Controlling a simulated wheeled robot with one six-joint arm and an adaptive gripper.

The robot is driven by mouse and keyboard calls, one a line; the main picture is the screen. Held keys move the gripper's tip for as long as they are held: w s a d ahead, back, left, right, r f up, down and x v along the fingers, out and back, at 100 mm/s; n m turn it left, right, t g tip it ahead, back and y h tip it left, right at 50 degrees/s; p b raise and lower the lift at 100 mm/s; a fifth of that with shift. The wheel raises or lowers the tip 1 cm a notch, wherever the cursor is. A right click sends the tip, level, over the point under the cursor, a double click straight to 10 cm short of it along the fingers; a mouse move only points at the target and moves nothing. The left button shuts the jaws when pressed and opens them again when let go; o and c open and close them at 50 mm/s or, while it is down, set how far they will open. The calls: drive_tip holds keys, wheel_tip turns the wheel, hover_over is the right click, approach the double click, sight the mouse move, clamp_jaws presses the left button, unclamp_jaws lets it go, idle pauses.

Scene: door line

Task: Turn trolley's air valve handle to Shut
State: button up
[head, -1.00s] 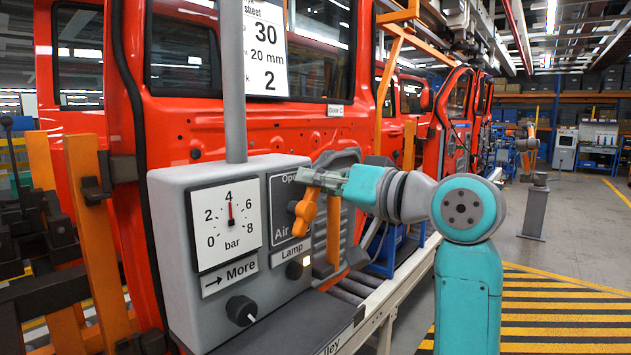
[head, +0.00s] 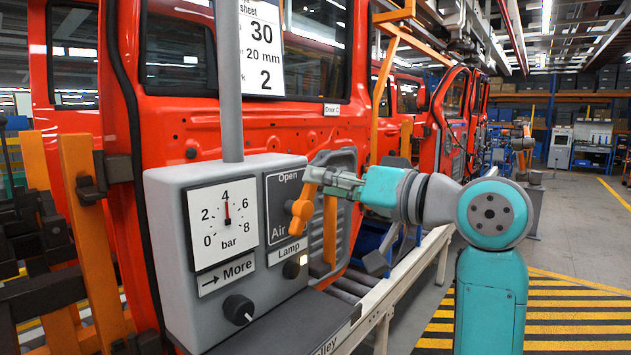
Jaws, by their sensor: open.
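The air valve handle (head: 302,211) is an orange lever on the front of the grey control box (head: 178,290). It stands steeply, its top leaning a little right. The word "Open" shows above it and "Air" beside it; any "Shut" mark is hidden. My gripper (head: 320,178) comes in from the right, with its fingers at the upper end of the handle. It is open. I cannot tell whether the fingers touch the handle or stand around it.
Red car doors (head: 180,120) stand close behind. The striped floor (head: 560,315) at right is clear.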

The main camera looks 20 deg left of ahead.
sight(312, 196)
drive_tip(key=shift+v, duration=2.4)
drive_tip(key=shift+s+d+f, duration=0.1)
drive_tip(key=shift+d, duration=0.15)
drive_tip(key=shift+c, duration=1.4)
drive_tip(key=x, duration=0.8)
drive_tip(key=shift+a+f, duration=0.2)
drive_tip(key=shift+a, duration=0.1)
clamp_jaws()
